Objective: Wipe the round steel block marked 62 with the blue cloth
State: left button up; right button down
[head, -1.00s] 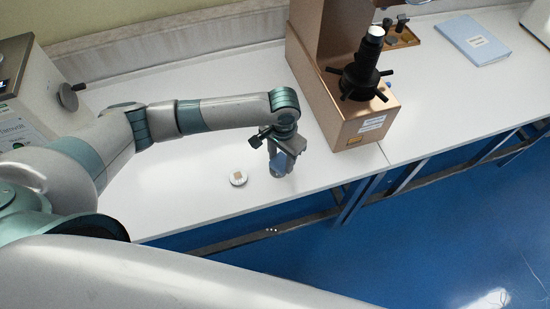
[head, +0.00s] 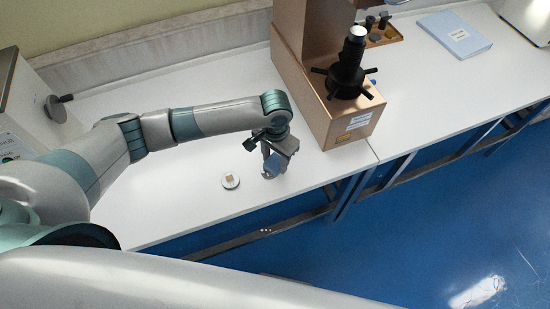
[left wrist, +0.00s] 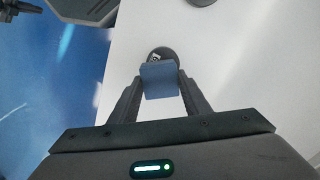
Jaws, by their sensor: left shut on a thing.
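My left gripper (head: 270,163) is shut on the blue cloth (head: 272,167), over the front part of the white bench. The cloth (left wrist: 160,82) also shows between the fingertips in the left wrist view. A pale round disc with a brownish patch (head: 230,180) lies on the bench left of the gripper in the head view. In the left wrist view a dark round block with a small mark (left wrist: 161,53) shows just beyond the cloth, which partly covers it. I cannot read a number on either, or tell whether they are the same piece. My right gripper is not in view.
A tan hardness tester (head: 318,105) with a black spoked handwheel (head: 345,80) stands right of the gripper. Another tester (head: 22,105) stands at the far left. A light-blue booklet (head: 454,34) lies at the back right. The bench's front edge drops to a blue floor (head: 420,240).

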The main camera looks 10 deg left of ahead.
pick_arm(q)
jog(key=shift+s+a+r+p, duration=0.1)
jog(key=shift+s+a+p, duration=0.2)
jog(key=shift+a+p, duration=0.25)
jog(key=shift+s+a+r+p, duration=0.1)
jog(key=shift+s+a+p, duration=0.2)
jog(key=shift+a+p, duration=0.25)
jog(key=shift+s+a+f+p, duration=0.15)
jog(key=shift+s+a+p, duration=0.2)
jog(key=shift+a+p, duration=0.3)
jog(key=shift+r+p, duration=0.45)
jog(key=shift+p, duration=0.05)
notch_tip(320, 180, up, 3)
jog(key=p, duration=0.2)
jog(key=shift+f+p, duration=0.2)
jog(key=shift+p, duration=0.2)
jog(key=shift+r+p, duration=0.6)
jog(key=shift+r, duration=0.7)
